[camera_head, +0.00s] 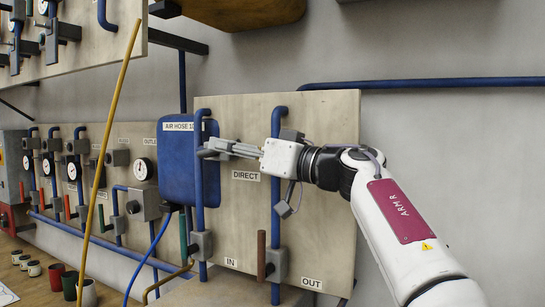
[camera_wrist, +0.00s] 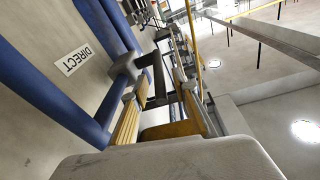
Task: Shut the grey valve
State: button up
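The grey valve (camera_wrist: 124,68) sits on a blue pipe beside the DIRECT label in the wrist view, with a dark grey bar handle (camera_wrist: 158,74) sticking out from it. In the head view the grey handle's end (camera_head: 206,153) shows just left of my fingertips; the valve body is mostly hidden behind my gripper. My gripper (camera_head: 226,149) reaches in from the right, above the DIRECT label (camera_head: 245,176). In the wrist view its fingers (camera_wrist: 162,95) stand apart, with the handle between or just beyond their tips; I cannot tell whether they touch it.
A valve with a green handle (camera_head: 183,236) and one with a red-brown handle (camera_head: 261,255) sit lower on the board (camera_head: 330,200). A yellow pole (camera_head: 107,140) slants in front of gauges. Open air lies right of the board.

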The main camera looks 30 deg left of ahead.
jog(key=d+f, duration=0.1)
jog(key=d, duration=1)
jog(key=shift+s+f, duration=0.15)
jog(key=shift+s, duration=0.3)
